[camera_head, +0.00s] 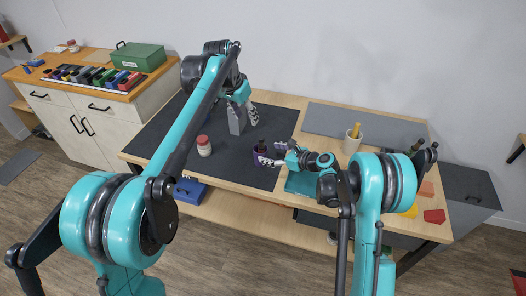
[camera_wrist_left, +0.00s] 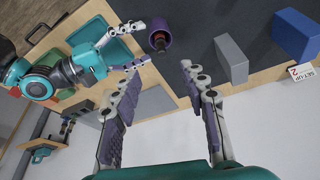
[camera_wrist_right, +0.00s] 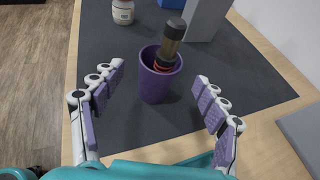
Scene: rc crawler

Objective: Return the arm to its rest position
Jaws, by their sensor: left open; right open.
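The purple cup (camera_wrist_right: 158,82) stands upright on the dark mat (camera_head: 215,115), holding an upright dark-handled item (camera_wrist_right: 171,45). My right gripper (camera_wrist_right: 159,74) is open, with a finger to each side of the cup in its wrist view. In the left wrist view the cup (camera_wrist_left: 159,40) is just beyond the right gripper's fingertips (camera_wrist_left: 140,45); nothing is gripped. My left gripper (camera_wrist_left: 196,71) is open and empty, raised over the back of the mat near a grey block (camera_wrist_left: 231,59). In the head view my left arm partly hides the bench.
A red-lidded jar (camera_head: 204,146) stands left of the cup. A blue block (camera_wrist_left: 296,35) is near the grey block. A beige cup (camera_head: 352,139) with a yellow handle stands to the right. A green box (camera_head: 138,57) sits on the side cabinet.

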